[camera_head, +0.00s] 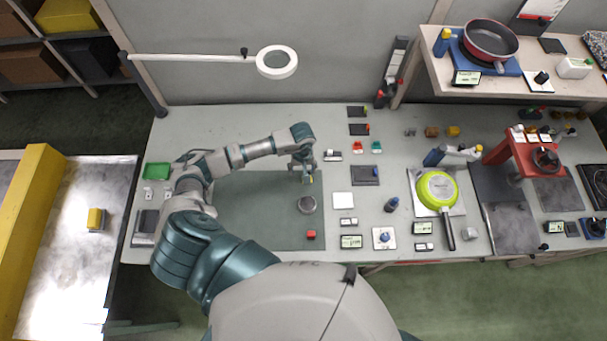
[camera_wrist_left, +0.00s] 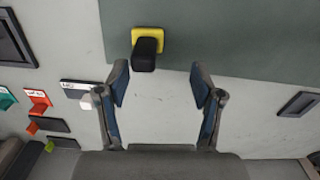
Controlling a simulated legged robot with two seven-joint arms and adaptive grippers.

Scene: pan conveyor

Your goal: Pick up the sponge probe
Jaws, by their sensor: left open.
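The sponge probe, a yellow square pad with a black block-shaped handle, shows in the left wrist view (camera_wrist_left: 146,47) at the edge of the dark green mat. In the head view a small part of its yellow (camera_head: 311,179) shows beside my left gripper (camera_head: 303,172), which hides most of it. My left gripper is open and points down at the mat's far edge. In the left wrist view its two fingers (camera_wrist_left: 160,78) are spread apart and empty. The probe lies beyond the fingertips, slightly left of the middle between them. My right gripper is not in view.
A green pan (camera_head: 437,188) lies at right. A ring lamp (camera_head: 277,62) hangs behind. The mat's left part is mostly clear.

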